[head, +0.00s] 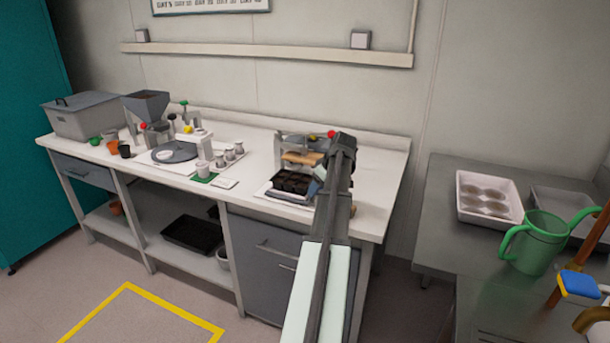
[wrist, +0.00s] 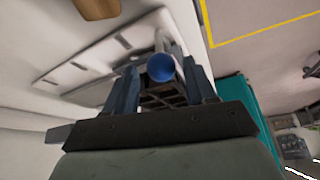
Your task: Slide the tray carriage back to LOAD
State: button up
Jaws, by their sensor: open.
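The press-like station with the tray carriage stands at the right end of the white bench. A black cell tray (head: 291,182) sits low in it, on a pale base (head: 266,192). In the wrist view a round blue knob (wrist: 160,68) shows between the two fingers of my gripper (wrist: 159,64). The fingers are apart, one on each side of the knob; I cannot tell whether either touches it. Dark tray cells (wrist: 163,97) show behind the knob. A light grey slotted plate (wrist: 85,68) lies to the left. In the head view my arm hides the gripper and the knob.
A wooden block (head: 302,158) sits above the tray, with a red knob (head: 331,134) at the station's top. A grey turntable (head: 175,152) and small pots stand to the left. A green watering can (head: 538,243) stands on the separate right-hand bench.

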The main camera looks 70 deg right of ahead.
jog(key=shift+r, duration=3.3)
jog(key=w+a+f+g+y, duration=0.1)
jog(key=w+a+f, duration=0.8)
jog(key=w+a, duration=0.35)
jog(key=w+a+f+g+y, duration=0.1)
jog(key=w+a+f, duration=0.8)
jog(key=w+a, duration=0.35)
jog(key=w+a+f+n+g, duration=0.15)
jog(key=a+f, duration=0.35)
jog(key=a, duration=0.6)
jog(key=w+a+f, duration=0.3)
jog(key=a+f, duration=0.2)
jog(key=a, duration=0.5)
jog(key=w+a+f+n+g, duration=0.15)
jog(key=a+f, duration=0.35)
jog(key=a, duration=0.6)
jog(key=s+a+f, duration=0.3)
jog(key=a, duration=0.5)
jog(key=s+a+f, duration=0.3)
jog(key=a+f, duration=0.1)
jog(key=a, duration=0.4)
jog(key=s+f+g, duration=0.3)
jog(key=s+f, duration=0.6)
jog(key=s, duration=0.5)
jog(key=s+f+g, duration=0.3)
jog(key=s+f, duration=0.7)
jog(key=s, duration=0.5)
jog(key=shift+s+f+g, duration=0.25)
jog(key=shift+g, duration=0.15)
